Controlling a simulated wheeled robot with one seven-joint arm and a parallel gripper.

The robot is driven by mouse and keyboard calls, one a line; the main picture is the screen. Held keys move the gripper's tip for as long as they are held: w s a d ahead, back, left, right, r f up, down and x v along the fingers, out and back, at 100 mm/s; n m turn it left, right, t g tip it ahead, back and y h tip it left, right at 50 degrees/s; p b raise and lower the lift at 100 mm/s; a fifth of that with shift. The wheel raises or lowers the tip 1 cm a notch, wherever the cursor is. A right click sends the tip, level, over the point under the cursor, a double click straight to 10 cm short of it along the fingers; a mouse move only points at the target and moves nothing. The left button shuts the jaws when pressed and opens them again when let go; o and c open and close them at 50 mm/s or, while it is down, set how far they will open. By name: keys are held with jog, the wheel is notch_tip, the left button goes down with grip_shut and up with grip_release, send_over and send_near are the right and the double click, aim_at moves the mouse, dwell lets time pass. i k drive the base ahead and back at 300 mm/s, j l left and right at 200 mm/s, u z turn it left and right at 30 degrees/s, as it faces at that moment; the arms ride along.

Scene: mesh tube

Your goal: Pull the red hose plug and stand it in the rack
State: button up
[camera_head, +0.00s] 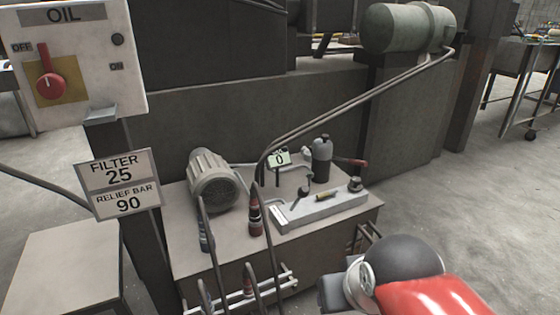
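A dark hose plug with a red band (255,221) stands near the front edge of the bench top, its hose rising from it. Whether it is seated in a socket is too small to tell. A second plug with a bluish band (205,238) is to its left. A white railed rack (268,289) is fixed low on the bench front; hose ends, one with a dark red part, show at it. My red and grey arm reaches in at the bottom right. The dark end of my gripper (332,291) shows partly there, apart from the red plug; its fingers are not clear.
A pale valve block (335,207) is on the bench (235,260), with a black cylinder (322,158) and red-handled lever (352,162) behind. A motor (213,180) stands left. The oil switch box (75,60) and sign (119,182) are at left. Pipes slant overhead.

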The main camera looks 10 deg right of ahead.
aim_at(254, 215)
jog(key=i+j+z, duration=0.55)
jog(key=j, duration=0.25)
jog(key=i, duration=0.1)
